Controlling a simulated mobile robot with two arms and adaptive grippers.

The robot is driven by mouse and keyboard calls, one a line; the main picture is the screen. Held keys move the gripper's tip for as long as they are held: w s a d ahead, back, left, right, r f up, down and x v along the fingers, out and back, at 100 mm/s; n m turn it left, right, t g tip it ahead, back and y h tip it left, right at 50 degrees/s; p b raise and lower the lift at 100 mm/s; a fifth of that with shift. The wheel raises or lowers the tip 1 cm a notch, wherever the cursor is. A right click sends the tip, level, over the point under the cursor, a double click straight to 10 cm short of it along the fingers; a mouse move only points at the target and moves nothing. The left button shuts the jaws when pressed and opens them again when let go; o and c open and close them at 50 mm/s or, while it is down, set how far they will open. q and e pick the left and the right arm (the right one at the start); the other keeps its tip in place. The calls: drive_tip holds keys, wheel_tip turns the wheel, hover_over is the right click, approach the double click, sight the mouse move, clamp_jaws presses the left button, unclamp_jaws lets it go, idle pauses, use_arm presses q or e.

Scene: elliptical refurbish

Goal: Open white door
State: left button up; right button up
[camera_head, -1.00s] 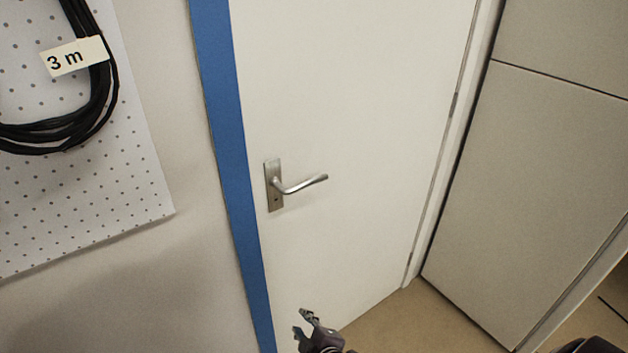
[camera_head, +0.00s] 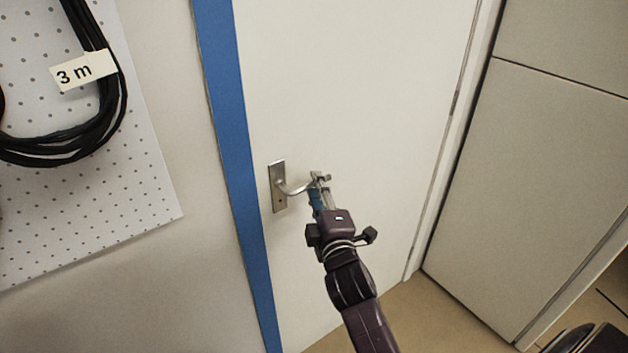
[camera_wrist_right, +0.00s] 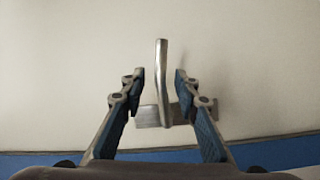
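The white door (camera_head: 370,110) is shut in its frame, with a blue strip along its left edge. Its metal lever handle (camera_head: 293,189) sticks out to the right from an upright plate (camera_head: 277,187). My right gripper (camera_head: 320,178) is at the free end of the lever and hides that end in the head view. In the right wrist view the lever (camera_wrist_right: 161,75) stands between the two blue-padded fingers (camera_wrist_right: 160,85), with a gap on each side. The right gripper is open. My left gripper is not in view.
A perforated white board (camera_head: 100,195) with a coiled black cable (camera_head: 112,130) and a "3 m" label (camera_head: 84,71) hangs on the left. Pale panels (camera_head: 545,160) stand to the right of the door. A strip of tan floor (camera_head: 445,315) is clear.

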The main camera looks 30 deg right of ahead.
drive_tip(key=shift+x, duration=1.2)
clamp_jaws()
